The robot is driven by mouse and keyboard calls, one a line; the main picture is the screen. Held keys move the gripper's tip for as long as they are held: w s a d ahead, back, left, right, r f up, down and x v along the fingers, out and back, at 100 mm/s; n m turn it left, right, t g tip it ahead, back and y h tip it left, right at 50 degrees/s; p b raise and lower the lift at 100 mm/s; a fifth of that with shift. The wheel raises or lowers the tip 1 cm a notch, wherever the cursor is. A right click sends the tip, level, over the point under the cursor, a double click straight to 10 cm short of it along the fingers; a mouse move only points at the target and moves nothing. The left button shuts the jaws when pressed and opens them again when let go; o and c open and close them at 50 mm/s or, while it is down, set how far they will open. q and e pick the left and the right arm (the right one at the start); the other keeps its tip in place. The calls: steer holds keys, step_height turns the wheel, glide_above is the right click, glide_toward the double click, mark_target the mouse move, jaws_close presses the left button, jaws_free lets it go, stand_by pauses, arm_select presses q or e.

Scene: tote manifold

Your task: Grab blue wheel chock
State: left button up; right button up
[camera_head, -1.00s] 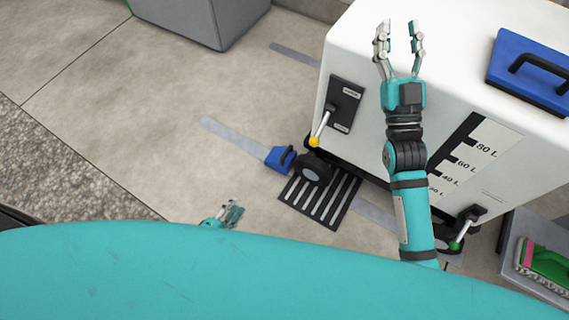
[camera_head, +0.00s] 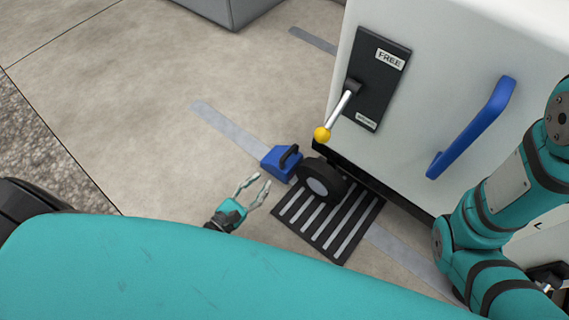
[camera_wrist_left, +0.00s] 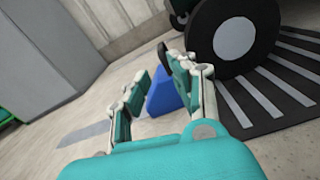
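The blue wheel chock (camera_head: 281,163) with a black handle sits on the floor against the left side of the black wheel (camera_head: 322,181). My left gripper (camera_head: 259,188) is open and empty, a little below and left of the chock in the head view. In the left wrist view the chock (camera_wrist_left: 164,97) shows between and beyond the open fingers (camera_wrist_left: 152,82), which hide part of it.
The white tote cart (camera_head: 400,145) stands right of the chock, with a yellow-knobbed lever (camera_head: 336,112) and a blue handle (camera_head: 472,127). A slotted floor grate (camera_head: 330,220) lies under the wheel. The floor to the left is clear. A grey box (camera_head: 225,8) stands at the back.

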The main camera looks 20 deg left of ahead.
arm_select(q)
steer(key=b, duration=0.3)
glide_toward(290, 151)
steer(key=x, duration=0.5)
steer(key=w+b, duration=0.1)
steer(key=w, duration=0.1)
steer(key=w+d+f+b, duration=0.1)
steer(key=shift+w+d+b, duration=0.1)
steer(key=shift+w+b, duration=0.2)
steer(key=shift+w, duration=0.05)
steer(key=shift+w+d, duration=0.15)
steer(key=shift+w, duration=0.2)
steer(key=shift+w+r, duration=0.15)
steer(key=shift+w, duration=0.05)
jaws_close()
